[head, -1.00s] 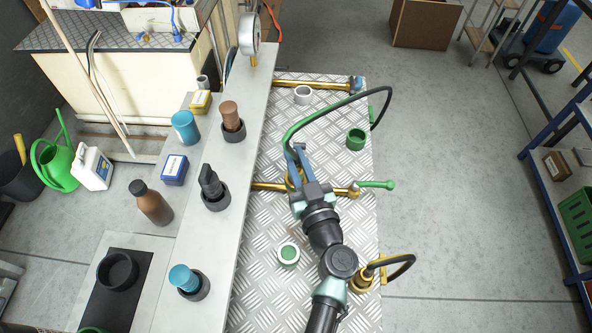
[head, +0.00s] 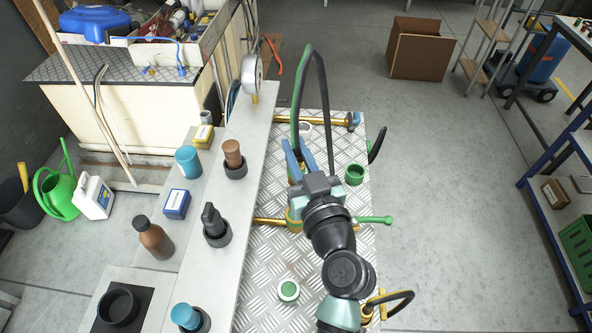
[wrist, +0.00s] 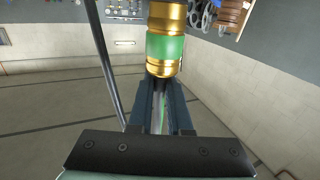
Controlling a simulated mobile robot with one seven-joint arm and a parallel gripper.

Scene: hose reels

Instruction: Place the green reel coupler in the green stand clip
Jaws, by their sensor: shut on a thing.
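My gripper (head: 298,153) is raised over the tread-plate surface and points away from the head camera. In the wrist view its jaws (wrist: 160,88) are shut on the brass coupler with a green band (wrist: 165,48). The coupler stands out beyond the fingertips. In the head view it is mostly hidden by the fingers and hose. A green and black hose (head: 297,100) arches high above the gripper. A green cup-like holder (head: 355,174), matching the clip's colour, stands upright on the plate, right of the gripper and apart from it. I cannot tell whether it is the stand clip.
A brass pipe with a green lever (head: 375,220) crosses the plate below my gripper. A ledge with a gauge (head: 252,75) and capped holders runs along the left.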

